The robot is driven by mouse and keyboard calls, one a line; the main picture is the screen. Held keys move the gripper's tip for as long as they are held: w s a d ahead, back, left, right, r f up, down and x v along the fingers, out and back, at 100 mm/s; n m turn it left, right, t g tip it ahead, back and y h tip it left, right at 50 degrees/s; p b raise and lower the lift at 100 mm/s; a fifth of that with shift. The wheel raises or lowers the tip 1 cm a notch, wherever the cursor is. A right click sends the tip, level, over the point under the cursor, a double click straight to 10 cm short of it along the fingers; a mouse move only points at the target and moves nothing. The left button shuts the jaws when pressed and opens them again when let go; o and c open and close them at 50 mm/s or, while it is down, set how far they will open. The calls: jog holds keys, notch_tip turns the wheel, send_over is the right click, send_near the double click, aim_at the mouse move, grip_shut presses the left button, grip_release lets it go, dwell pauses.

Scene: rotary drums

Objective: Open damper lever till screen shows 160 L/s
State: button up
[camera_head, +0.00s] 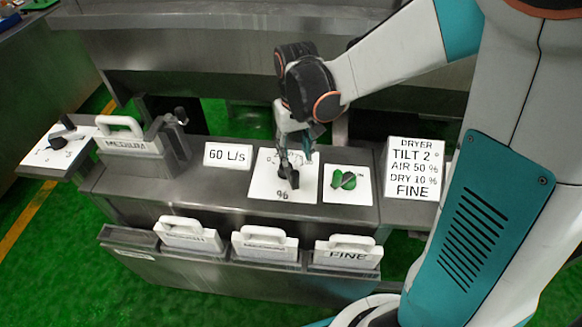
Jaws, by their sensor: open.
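The damper lever (290,178) is a dark lever on a white dial plate (262,187) marked with a "%" sign. The screen (228,155) to its left is a white panel that reads "60 L/s". My gripper (294,160) is open and points down over the dial plate, right at the lever. Its fingers overlap the lever in the picture, and I cannot tell whether they touch it. Part of the dial's scale is hidden behind the gripper.
A white plate (337,185) with a green-and-dark knob lies right of the dial. A sign (414,170) reads "DRYER TILT 2°, AIR 50 %, DRY 10 %, FINE". Handled white plates, one labelled FINE (347,254), stand in the front rack. A MEDIUM plate (130,143) stands at left.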

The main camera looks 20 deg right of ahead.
aim_at(295, 172)
notch_tip(295, 172, down, 12)
jog(key=b, duration=0.3)
jog(key=shift+r+b, duration=0.2)
jog(key=shift+b, duration=0.1)
grip_shut()
